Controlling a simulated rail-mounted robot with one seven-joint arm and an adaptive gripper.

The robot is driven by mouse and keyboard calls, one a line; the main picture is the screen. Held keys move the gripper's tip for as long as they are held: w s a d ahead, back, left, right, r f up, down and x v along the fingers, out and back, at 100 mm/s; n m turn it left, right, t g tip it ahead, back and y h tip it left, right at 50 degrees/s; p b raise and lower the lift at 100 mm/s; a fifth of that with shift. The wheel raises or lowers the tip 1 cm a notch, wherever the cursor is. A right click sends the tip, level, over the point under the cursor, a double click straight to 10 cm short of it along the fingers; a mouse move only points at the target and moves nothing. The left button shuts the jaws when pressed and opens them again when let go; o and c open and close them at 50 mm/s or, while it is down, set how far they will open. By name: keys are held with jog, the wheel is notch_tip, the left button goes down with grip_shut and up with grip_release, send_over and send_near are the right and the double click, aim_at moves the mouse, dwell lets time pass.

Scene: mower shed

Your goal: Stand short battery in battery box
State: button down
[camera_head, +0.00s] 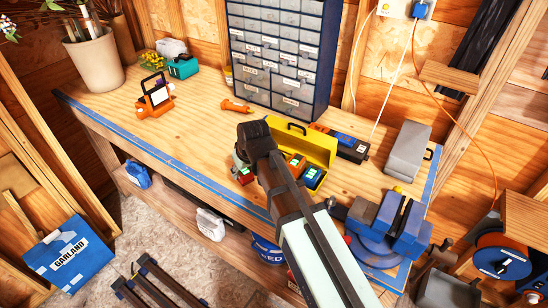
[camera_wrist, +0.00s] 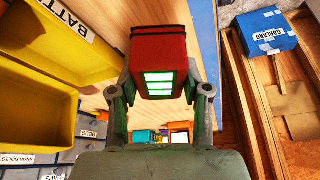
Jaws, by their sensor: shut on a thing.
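My gripper (camera_wrist: 159,82) is shut on a red battery (camera_wrist: 158,45) with a dark end and green lit bars on its face. In the head view the battery (camera_head: 244,176) shows beside my arm, left of the yellow battery box (camera_head: 318,150) and apart from it. The box is open on the bench. Two batteries with lit green faces, one (camera_head: 296,164) and another (camera_head: 312,177), stand at its near side. My arm hides the box's left part. In the wrist view the box's labelled yellow wall (camera_wrist: 70,40) is to the left of the held battery.
A grey case (camera_head: 408,150) and a blue vise (camera_head: 390,222) stand farther right. The drawer cabinet (camera_head: 280,50) is behind. The bench top (camera_head: 190,110) is mostly clear at left, with an orange lamp (camera_head: 155,98).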

jog(key=w+d, duration=0.2)
jog(key=w, duration=0.2)
jog(key=w+d, duration=0.2)
jog(key=w, duration=0.2)
jog(key=w+d, duration=0.3)
jog(key=shift+w+b, duration=0.4)
jog(key=shift+w+d+f+b, duration=0.1)
jog(key=shift+d+f+b, duration=0.1)
jog(key=shift+f+b, duration=1.15)
jog(key=shift+f+p, duration=0.4)
jog(key=shift+f, duration=0.15)
jog(key=c, duration=0.5)
grip_release()
jog(key=shift+c, duration=0.2)
jog(key=shift+r, duration=0.25)
jog(key=shift+b+v, duration=0.8)
jog(key=shift+v, duration=1.9)
